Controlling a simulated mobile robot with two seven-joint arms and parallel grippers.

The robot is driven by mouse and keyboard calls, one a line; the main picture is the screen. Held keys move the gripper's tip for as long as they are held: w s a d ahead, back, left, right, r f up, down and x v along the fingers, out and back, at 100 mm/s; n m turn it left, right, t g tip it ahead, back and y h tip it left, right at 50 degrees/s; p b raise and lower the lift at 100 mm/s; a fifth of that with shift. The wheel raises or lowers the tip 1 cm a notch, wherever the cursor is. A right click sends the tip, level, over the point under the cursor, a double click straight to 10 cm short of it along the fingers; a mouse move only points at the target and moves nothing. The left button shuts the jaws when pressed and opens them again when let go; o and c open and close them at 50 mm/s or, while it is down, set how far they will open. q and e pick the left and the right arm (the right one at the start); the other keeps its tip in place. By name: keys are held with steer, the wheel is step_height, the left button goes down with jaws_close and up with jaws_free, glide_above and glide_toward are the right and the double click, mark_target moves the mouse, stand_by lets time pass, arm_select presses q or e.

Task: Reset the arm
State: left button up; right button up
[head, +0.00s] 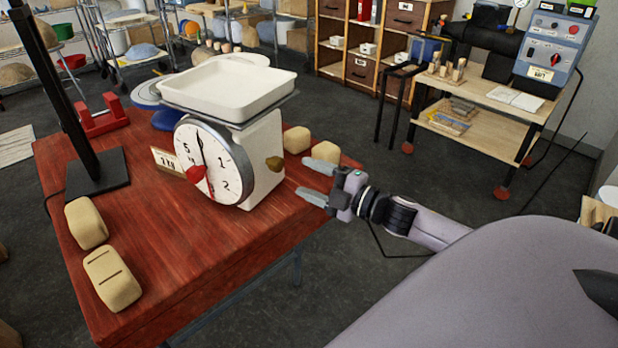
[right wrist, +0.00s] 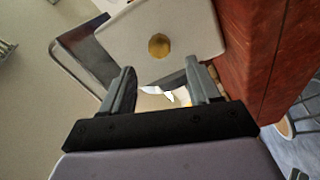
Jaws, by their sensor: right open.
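My right gripper (head: 316,181) is open and empty at the right edge of the red table, beside a white dial scale (head: 265,150). Its fingers point toward the scale's right side, where a brass knob (head: 274,163) sticks out. A gap shows between the fingertips and the knob. In the right wrist view, the knob (right wrist: 158,46) on the white housing lies beyond and between the spread fingers (right wrist: 160,72). My left gripper is not in view.
The red wooden table (head: 190,255) holds several tan blocks, two at the front left (head: 112,279). A black post (head: 95,172) stands at its left. A cream tray (head: 228,85) tops the scale. A workbench (head: 490,110) stands at the back right, with open floor between.

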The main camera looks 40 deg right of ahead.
stand_by(0.4)
steer(key=s+a+f+m+g+h+p, duration=0.1)
steer(key=s+a+f+m+g+h, duration=0.2)
steer(key=s+a+f+m+g, duration=0.4)
steer(key=s+a+f+m, duration=0.8)
steer(key=s+a+f, duration=0.1)
steer(key=s+f, duration=0.3)
steer(key=shift+a+f+m+h, duration=0.3)
steer(key=shift+f+m+h, duration=0.1)
steer(key=shift+f, duration=0.35)
stand_by(0.9)
